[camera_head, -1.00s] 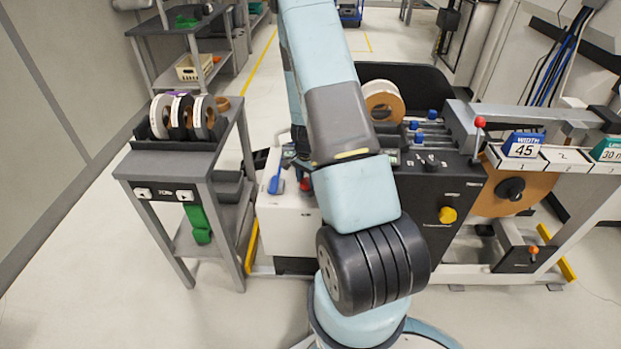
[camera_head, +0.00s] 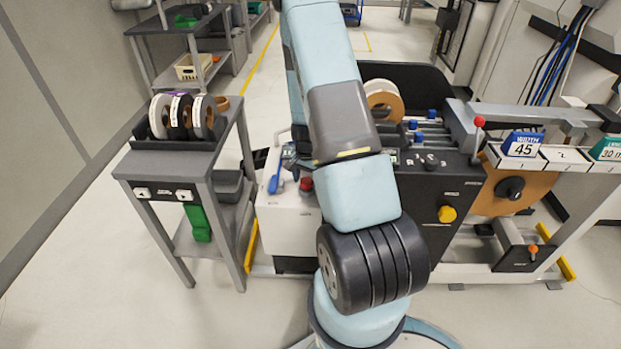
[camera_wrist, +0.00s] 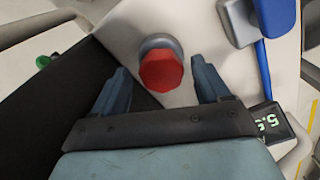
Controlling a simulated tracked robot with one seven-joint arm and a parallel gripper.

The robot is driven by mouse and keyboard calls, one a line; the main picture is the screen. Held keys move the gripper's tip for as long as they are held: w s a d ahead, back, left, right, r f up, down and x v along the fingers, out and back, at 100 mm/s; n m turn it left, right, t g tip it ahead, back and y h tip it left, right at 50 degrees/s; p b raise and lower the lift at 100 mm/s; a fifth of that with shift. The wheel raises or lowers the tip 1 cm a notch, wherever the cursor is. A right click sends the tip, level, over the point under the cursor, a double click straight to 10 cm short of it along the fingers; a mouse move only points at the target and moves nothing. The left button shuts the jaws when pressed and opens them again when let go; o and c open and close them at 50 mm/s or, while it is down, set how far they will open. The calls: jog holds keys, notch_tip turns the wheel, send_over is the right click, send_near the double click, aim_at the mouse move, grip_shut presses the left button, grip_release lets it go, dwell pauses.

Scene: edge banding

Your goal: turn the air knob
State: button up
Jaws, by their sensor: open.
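A red faceted knob (camera_wrist: 161,71) on a grey round base stands on the white panel in the wrist view. I take it for the air knob, though no label is readable. The red knob also shows in the head view (camera_head: 306,184), just left of my arm on the white cabinet. My gripper (camera_wrist: 161,75) is open, with one finger on each side of the knob in the picture. I see no contact, and the gap in depth is hard to tell. In the head view my arm hides most of the gripper.
A blue lever (camera_wrist: 267,80) lies right of the knob, and a lit digital display (camera_wrist: 270,122) sits near the right finger. A grey cart (camera_head: 172,162) with tape rolls stands to the left.

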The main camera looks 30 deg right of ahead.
aim_at(307, 181)
jog(key=shift+r, duration=0.15)
notch_tip(307, 181, up, 13)
jog(key=shift+r, duration=0.2)
dwell(0.4)
dwell(0.4)
